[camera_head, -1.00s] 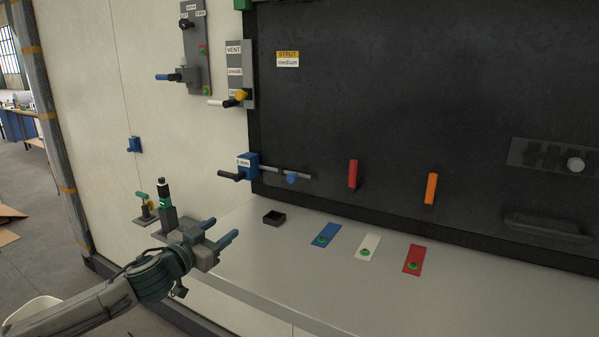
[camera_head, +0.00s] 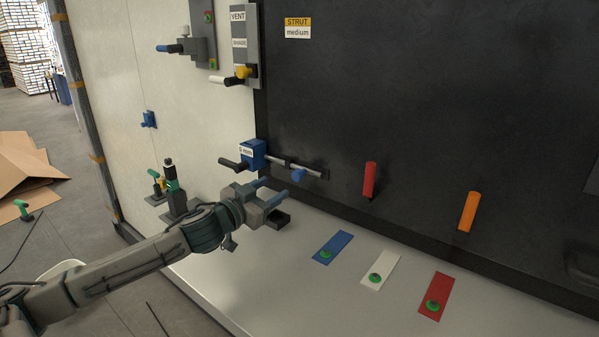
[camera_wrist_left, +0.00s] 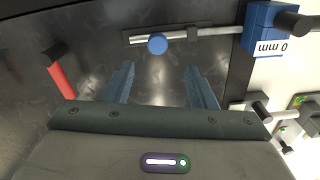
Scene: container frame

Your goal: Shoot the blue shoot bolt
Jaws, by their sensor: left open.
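The bolt's blue housing (camera_head: 253,154), with a "0 mm" label and a black handle, sits at the dark panel's left edge. A grey rod runs right from it, with a blue knob (camera_head: 299,175) hanging off it. In the left wrist view the housing (camera_wrist_left: 262,32) is upper right and the blue knob (camera_wrist_left: 157,44) is ahead, between the lines of my fingers. My left gripper (camera_head: 276,189) is open and empty, just below and left of the knob, apart from it; it also shows in the wrist view (camera_wrist_left: 158,68). My right gripper is out of view.
A red handle (camera_head: 369,180) and an orange handle (camera_head: 468,211) stand on the dark panel to the right. Blue, white and red plates with green buttons lie farther right.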

